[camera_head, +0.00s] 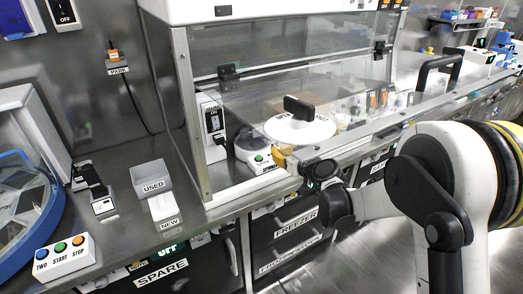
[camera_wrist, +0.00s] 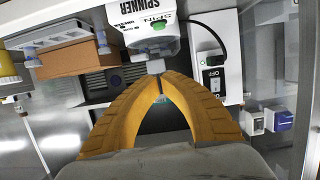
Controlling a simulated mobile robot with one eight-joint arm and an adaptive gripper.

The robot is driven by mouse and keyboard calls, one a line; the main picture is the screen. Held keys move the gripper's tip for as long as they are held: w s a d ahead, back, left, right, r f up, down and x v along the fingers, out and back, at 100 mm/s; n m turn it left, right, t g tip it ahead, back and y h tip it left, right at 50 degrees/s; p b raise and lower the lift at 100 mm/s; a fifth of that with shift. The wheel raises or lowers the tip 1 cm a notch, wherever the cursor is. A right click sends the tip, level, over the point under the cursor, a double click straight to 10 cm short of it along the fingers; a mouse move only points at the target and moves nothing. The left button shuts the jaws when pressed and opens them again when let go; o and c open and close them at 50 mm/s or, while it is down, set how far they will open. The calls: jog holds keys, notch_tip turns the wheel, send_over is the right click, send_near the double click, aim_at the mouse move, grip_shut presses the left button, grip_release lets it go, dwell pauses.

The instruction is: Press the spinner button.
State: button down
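The spinner (camera_head: 250,145) is a small white device with a dark rounded lid, standing inside the glass-fronted hood near its front opening. Its green button (camera_head: 259,158) is on the front, above the SPINNER label. In the wrist view the spinner (camera_wrist: 140,38) is at the top centre, with the green button (camera_wrist: 162,25) in clear view. My gripper (camera_wrist: 160,80) has yellow fingers with their tips together and nothing seen between them. The tips are just short of the spinner in the picture, apart from the button. In the head view my gripper (camera_head: 281,157) is just right of the spinner.
The hood's glass front (camera_head: 290,70) and metal post (camera_head: 188,110) are close by. A white ON/OFF switch box (camera_head: 211,125) stands left of the spinner. USED and NEW trays (camera_head: 152,178) are outside, left.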

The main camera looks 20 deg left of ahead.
aim_at(257, 142)
jog(key=shift+w+a+f, duration=0.1)
jog(key=shift+a+f, duration=0.3)
jog(key=shift+a, duration=0.05)
jog(key=b+x, duration=0.4)
jog(key=x, duration=0.6)
jog(key=shift+a+f, duration=0.15)
jog(key=shift+f, duration=0.05)
notch_tip(257, 142, down, 3)
jog(key=shift+r+b, duration=0.2)
jog(key=shift+b, duration=0.5)
jog(key=shift+d+f, duration=0.2)
jog(key=shift+f, duration=0.3)
jog(key=shift+f, duration=0.1)
